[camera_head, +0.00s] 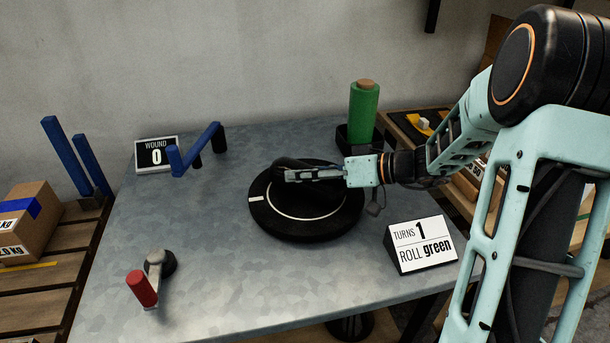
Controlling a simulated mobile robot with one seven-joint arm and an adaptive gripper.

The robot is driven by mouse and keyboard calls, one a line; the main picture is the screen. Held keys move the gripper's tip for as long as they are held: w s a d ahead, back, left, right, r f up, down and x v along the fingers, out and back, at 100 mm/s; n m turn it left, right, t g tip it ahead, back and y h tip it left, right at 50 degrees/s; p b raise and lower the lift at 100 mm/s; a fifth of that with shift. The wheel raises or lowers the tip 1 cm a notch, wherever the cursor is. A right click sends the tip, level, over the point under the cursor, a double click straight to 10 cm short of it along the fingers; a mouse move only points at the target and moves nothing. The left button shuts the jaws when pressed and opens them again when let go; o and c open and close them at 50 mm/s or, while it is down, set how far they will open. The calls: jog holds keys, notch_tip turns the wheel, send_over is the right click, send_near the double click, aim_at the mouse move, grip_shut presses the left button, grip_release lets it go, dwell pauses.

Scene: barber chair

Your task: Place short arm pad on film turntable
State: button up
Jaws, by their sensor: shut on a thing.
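The film turntable (308,229) is a round black disc with a white ring and a white mark at its left edge. It sits in the middle of the grey metal table. My gripper (287,175) reaches in from the right over the back part of the turntable. It is shut on the short arm pad (291,163), a dark, padded piece that is partly hidden by the fingers. The pad is over the back of the disc; I cannot tell whether it touches the surface.
A green film roll (363,112) stands in a black holder at the back right. A sign reading "TURNS 1 ROLL green" (421,244) stands at front right. A red-handled crank (142,287), a blue bar (197,150) and a "WOUND 0" sign (157,155) are at left.

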jog(key=shift+f+b, duration=0.1)
jog(key=shift+b, duration=0.2)
jog(key=o, duration=1.4)
jog(key=shift+r+p, duration=0.2)
jog(key=shift+p, duration=0.1)
jog(key=p+v, duration=0.2)
jog(key=v, duration=0.9)
jog(key=shift+s+d, duration=0.1)
jog(key=shift+d, duration=0.15)
jog(key=shift+s+d+r, duration=0.1)
jog(key=shift+d, duration=0.1)
